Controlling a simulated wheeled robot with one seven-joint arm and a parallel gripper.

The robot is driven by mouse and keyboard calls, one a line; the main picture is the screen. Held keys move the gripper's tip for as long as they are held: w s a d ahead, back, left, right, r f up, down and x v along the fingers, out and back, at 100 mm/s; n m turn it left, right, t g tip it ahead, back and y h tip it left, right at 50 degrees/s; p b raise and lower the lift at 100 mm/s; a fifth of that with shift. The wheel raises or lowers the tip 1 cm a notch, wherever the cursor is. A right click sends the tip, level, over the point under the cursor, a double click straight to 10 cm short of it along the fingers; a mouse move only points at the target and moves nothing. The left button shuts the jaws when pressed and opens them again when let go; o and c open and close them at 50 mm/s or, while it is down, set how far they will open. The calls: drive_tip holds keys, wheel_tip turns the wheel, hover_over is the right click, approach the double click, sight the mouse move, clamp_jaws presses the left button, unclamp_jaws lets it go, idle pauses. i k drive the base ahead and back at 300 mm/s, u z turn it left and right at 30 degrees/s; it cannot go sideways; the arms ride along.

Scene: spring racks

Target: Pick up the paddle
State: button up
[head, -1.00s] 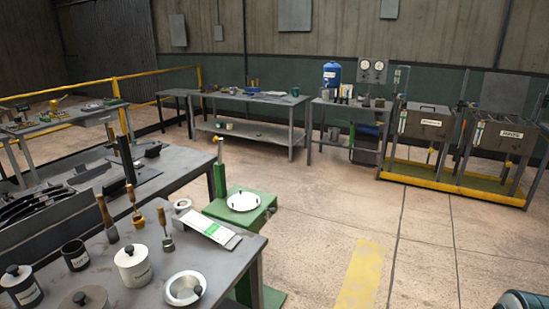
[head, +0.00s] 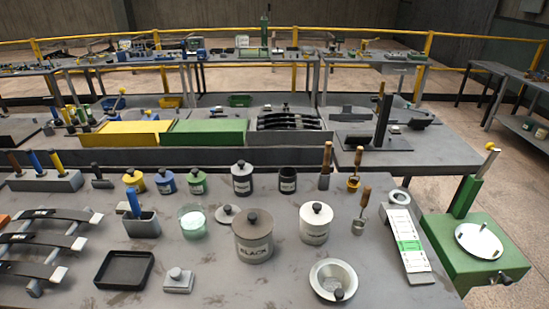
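I cannot tell for sure which thing is the paddle. Several handled tools stand on the near grey bench. A tool with a wooden handle (head: 325,165) stands upright behind the white lidded pot. A wooden-handled tool with a yellow lower part (head: 354,172) stands to its right. Another wooden-handled tool with a small metal end (head: 362,212) stands nearer, right of the white pot. A blue-handled tool (head: 133,203) stands in a grey holder (head: 142,226) at the left. My gripper is not in view.
The near bench (head: 215,292) also holds a large pot marked BLACK (head: 254,243), a white pot (head: 315,224), a steel bowl (head: 333,282), a black tray (head: 123,271) and curved dark leaves (head: 40,241). A green stand (head: 475,252) is at the right. Open floor lies beyond it.

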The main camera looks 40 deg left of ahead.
sight(326, 166)
drive_tip(key=u, duration=0.95)
drive_tip(key=i, duration=0.85)
drive_tip(key=u, duration=0.75)
